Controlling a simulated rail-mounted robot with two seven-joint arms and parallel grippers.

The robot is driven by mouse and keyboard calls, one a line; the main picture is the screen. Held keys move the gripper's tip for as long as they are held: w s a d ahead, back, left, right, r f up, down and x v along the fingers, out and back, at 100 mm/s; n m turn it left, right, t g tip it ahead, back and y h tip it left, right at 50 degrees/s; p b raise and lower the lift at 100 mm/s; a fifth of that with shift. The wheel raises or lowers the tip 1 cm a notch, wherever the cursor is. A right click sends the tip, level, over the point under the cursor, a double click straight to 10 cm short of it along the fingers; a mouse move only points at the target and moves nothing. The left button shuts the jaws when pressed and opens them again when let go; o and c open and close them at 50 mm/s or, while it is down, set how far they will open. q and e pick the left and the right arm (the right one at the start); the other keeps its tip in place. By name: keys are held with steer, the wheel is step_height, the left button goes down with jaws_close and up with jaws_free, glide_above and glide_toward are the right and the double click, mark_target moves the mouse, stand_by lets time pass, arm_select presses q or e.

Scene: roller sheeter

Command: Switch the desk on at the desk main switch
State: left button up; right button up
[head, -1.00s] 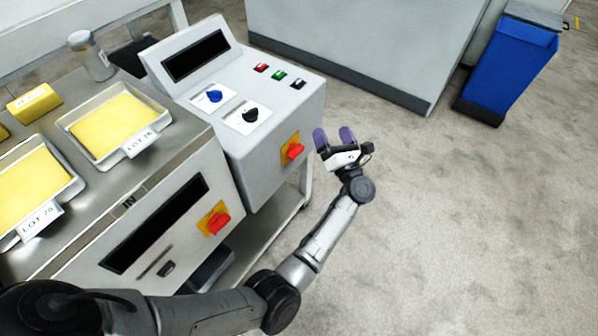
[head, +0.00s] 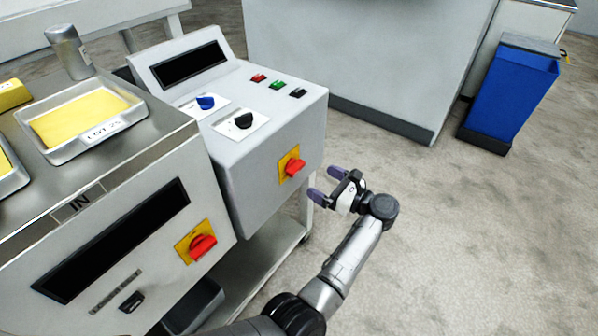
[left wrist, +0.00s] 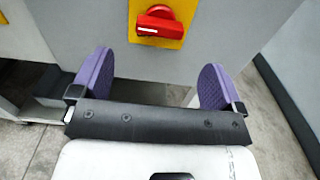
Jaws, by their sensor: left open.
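The grey control desk (head: 268,150) has a red rotary switch (head: 294,168) on a yellow plate on its front side, which I take as the desk main switch. The switch also shows in the left wrist view (left wrist: 159,24), upper middle, its handle lying roughly sideways with a white mark at its left end. My left gripper (head: 325,184) is open and empty, to the right of and a little below the switch in the head view, apart from it. In the left wrist view its purple fingers (left wrist: 157,85) stand wide apart, below the switch. My right gripper is not in view.
A second red switch (head: 202,245) on a yellow plate sits on the steel machine at the left. The desk top carries a blue knob (head: 205,102), a black knob (head: 244,120) and small buttons. A blue bin (head: 508,95) stands at the back right. The floor at right is clear.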

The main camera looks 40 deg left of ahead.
mark_target(299, 170)
arm_select(q)
steer(key=a, duration=0.3)
steer(key=a+b, duration=0.1)
steer(key=a, duration=0.1)
steer(key=a+b, duration=0.1)
steer(key=a, duration=0.2)
steer(key=shift+s+a, duration=0.25)
steer(key=shift+a, duration=0.1)
steer(key=c, duration=0.9)
steer(key=shift+c, duration=0.2)
